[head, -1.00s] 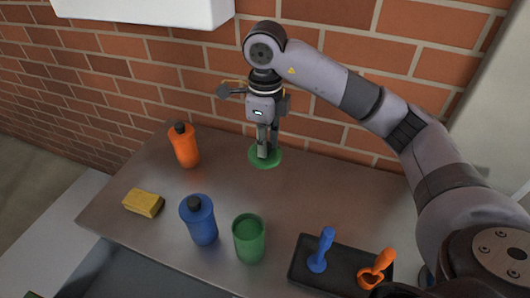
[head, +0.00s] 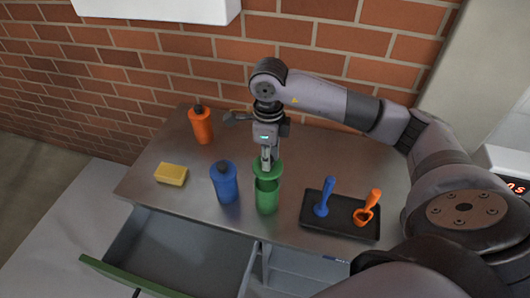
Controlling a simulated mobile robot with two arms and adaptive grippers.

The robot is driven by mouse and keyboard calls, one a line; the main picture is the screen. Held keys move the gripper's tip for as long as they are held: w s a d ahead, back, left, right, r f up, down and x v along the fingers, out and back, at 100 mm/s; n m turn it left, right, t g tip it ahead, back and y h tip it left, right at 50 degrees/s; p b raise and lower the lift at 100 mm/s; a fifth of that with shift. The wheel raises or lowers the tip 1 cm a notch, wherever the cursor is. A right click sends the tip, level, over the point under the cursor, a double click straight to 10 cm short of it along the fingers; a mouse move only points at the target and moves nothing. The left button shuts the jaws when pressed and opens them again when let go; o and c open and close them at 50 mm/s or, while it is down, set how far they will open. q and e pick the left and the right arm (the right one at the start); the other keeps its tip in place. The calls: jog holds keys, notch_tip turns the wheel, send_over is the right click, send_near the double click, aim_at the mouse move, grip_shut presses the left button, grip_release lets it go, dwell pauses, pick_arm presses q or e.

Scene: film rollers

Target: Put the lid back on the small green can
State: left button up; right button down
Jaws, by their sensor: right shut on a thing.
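The small green can (head: 267,200) stands upright near the front edge of the metal counter, just right of the blue bottle. Its dark open mouth partly shows. My right gripper (head: 266,163) points down over the can and is shut on the green lid (head: 267,172). The lid is at the far side of the can's mouth in the picture, a little above the rim. Whether it touches the rim I cannot tell. My left gripper is not in view.
A blue bottle (head: 224,184) stands close to the can's left. An orange bottle (head: 201,127) and a yellow sponge (head: 171,174) are farther left. A black tray (head: 345,229) with a blue scoop (head: 324,198) and an orange scoop (head: 368,208) lies right. A drawer (head: 185,250) is open below.

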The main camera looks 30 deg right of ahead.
jog(key=shift+f, duration=0.55)
jog(key=shift+f+b, duration=0.35)
notch_tip(320, 180, down, 3)
jog(key=shift+s+a+f+b, duration=0.1)
jog(key=shift+a+b, duration=0.05)
jog(key=shift+b, duration=1.1)
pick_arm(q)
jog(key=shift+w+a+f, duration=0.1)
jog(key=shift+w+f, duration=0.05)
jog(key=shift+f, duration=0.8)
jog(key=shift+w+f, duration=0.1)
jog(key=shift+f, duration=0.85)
pick_arm(e)
jog(key=shift+f, duration=0.2)
pick_arm(q)
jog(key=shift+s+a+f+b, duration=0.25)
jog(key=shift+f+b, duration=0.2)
jog(key=shift+b, duration=0.15)
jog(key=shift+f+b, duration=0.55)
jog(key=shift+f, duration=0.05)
pick_arm(e)
jog(key=shift+f, duration=0.15)
jog(key=c, duration=1.3)
grip_release()
